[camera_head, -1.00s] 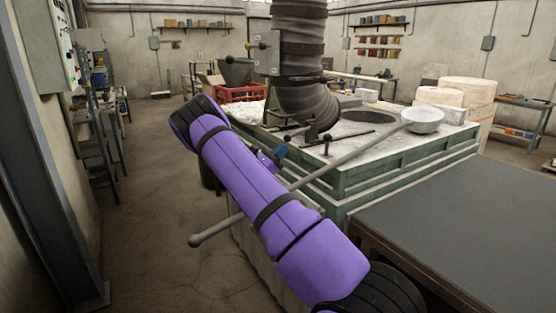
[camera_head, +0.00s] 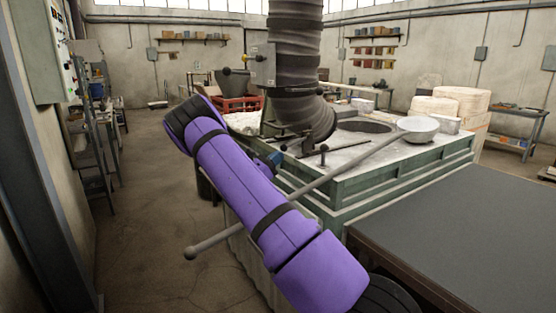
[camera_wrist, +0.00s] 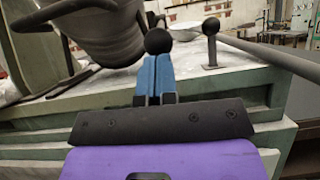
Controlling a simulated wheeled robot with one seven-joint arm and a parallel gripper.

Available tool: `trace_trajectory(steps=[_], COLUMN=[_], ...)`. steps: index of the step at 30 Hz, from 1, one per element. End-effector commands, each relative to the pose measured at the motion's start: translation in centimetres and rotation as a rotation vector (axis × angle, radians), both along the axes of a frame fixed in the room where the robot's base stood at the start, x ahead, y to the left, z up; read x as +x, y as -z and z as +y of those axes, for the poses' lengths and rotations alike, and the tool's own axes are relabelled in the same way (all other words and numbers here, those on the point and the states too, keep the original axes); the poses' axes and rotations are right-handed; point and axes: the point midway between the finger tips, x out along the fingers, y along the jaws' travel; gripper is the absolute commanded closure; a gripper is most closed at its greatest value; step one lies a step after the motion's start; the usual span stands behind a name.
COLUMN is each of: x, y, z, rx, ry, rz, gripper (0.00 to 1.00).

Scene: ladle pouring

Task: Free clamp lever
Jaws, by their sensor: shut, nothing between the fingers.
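My gripper (camera_wrist: 156,80) has blue fingers, shut together and empty. In the wrist view a black ball knob (camera_wrist: 158,40) shows at the fingertips, in front of the grey duct; whether they touch I cannot tell. A second black ball knob tops a short post (camera_wrist: 210,52) to the right; the post also shows in the head view (camera_head: 323,158). In the head view my gripper (camera_head: 274,160) is at the near edge of the furnace top, partly hidden by my purple arm. I cannot tell for certain which knob belongs to the clamp lever.
A ladle with a pale bowl (camera_head: 418,124) and long grey handle (camera_head: 345,160) lies across the green furnace (camera_head: 400,172), its handle passing behind my arm. A ribbed duct (camera_head: 296,65) hangs over the furnace. A dark table (camera_head: 460,225) stands at right; floor is clear at left.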

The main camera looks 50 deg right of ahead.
Motion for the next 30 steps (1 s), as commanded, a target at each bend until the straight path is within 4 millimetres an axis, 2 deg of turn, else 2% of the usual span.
trace_trajectory(steps=[8, 19, 30], x=[0.1, 0.1, -0.2], y=[-1.9, -7.1, -11.9], z=[0.6, 0.9, -0.4], rx=[0.111, 0.435, 0.75], ry=[-0.002, -0.001, -0.001], rz=[-0.032, -0.113, -0.189], gripper=[1.0, 1.0, 1.0])
